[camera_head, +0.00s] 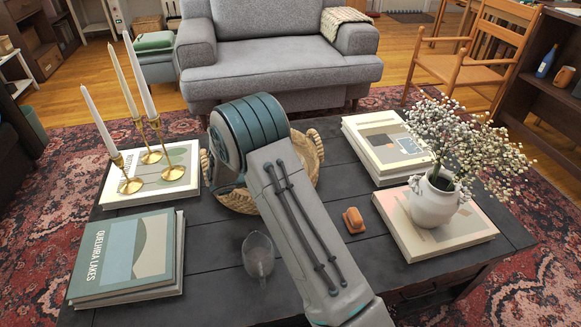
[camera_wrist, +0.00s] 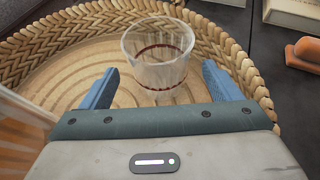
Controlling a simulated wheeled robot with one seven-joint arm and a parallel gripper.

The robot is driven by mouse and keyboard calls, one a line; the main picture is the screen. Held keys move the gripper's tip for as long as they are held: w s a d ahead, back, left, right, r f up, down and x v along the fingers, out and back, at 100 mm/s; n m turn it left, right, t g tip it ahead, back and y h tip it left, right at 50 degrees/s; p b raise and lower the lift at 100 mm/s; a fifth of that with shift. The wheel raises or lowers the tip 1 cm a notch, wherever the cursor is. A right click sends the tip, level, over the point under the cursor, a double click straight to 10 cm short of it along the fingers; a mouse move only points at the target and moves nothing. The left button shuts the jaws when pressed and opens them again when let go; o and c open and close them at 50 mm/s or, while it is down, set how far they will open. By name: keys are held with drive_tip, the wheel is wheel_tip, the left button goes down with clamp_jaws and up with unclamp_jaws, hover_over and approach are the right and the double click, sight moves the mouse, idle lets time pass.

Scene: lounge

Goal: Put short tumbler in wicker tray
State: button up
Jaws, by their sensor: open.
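The wicker tray (camera_head: 237,200) sits on the dark coffee table, partly hidden behind my arm. Its woven rim (camera_wrist: 245,65) and ringed floor fill much of the wrist view. A short clear tumbler (camera_wrist: 158,62) with a dark red band near its base appears upright inside the tray, within the rim. My gripper (camera_wrist: 160,85) is open over the tray, with one blue finger on each side of the tumbler and visible gaps between. My arm hides the gripper and this tumbler in the head view.
Another clear glass (camera_head: 258,255) stands on the table before the tray. An orange-brown block (camera_head: 353,220) lies right of my arm. Candlesticks on books (camera_head: 180,195) stand left, more books (camera_head: 128,260) front left, and a flower vase (camera_head: 434,204) right.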

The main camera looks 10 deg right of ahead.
drive_tip(key=p+v, duration=0.1)
drive_tip(key=v, duration=0.6)
drive_tip(key=shift+s+a+p, duration=0.1)
drive_tip(key=shift+p, duration=0.2)
drive_tip(key=shift+s+r, duration=0.15)
drive_tip(key=shift+r, duration=0.05)
drive_tip(key=s+d+r+m+g+y, duration=0.35)
drive_tip(key=s+m, duration=0.25)
drive_tip(key=s, duration=0.2)
drive_tip(key=s+d+r+m+g+y, duration=0.2)
drive_tip(key=s+d+r+m, duration=0.3)
drive_tip(key=s+m, duration=0.15)
drive_tip(key=s+a+r+m+y, duration=0.1)
drive_tip(key=s+r+m+y, duration=0.1)
drive_tip(key=s+m, duration=0.3)
drive_tip(key=s+r+m+t+y, duration=0.1)
drive_tip(key=s+m+y, duration=0.3)
drive_tip(key=s, duration=0.6)
drive_tip(key=shift+s+a+r+m+y, duration=0.35)
drive_tip(key=shift+s+m, duration=0.05)
drive_tip(key=shift+m, duration=0.25)
